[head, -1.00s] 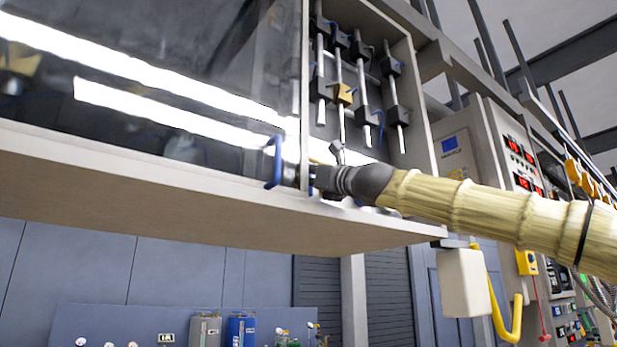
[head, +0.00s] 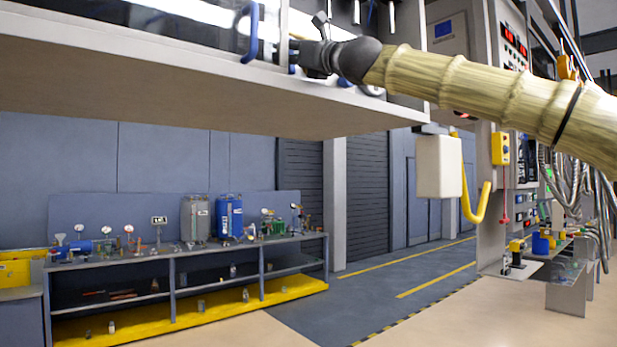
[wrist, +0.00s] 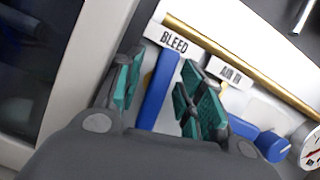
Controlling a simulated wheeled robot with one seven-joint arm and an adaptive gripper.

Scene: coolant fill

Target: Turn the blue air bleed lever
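The blue bleed lever (wrist: 157,88) stands below a white BLEED label (wrist: 173,42) in the wrist view. My gripper (wrist: 164,82), with teal pads, is open, with one finger on each side of the lever. White panel shows between the left finger and the lever; the right finger is close beside it, and I cannot tell whether it touches. The lever's lower end is hidden behind my gripper body. In the head view my gripper (head: 308,58) is at the lower edge of the cabinet, and the lever cannot be made out clearly there.
A brass-coloured pipe (wrist: 240,65), an AIR IN label (wrist: 231,73), a blue knob (wrist: 270,145) and a gauge (wrist: 311,152) lie to the right. A blue handle (head: 249,32) stands left of my gripper. The cabinet shelf (head: 190,85) runs beneath; a bench (head: 190,255) stands far below.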

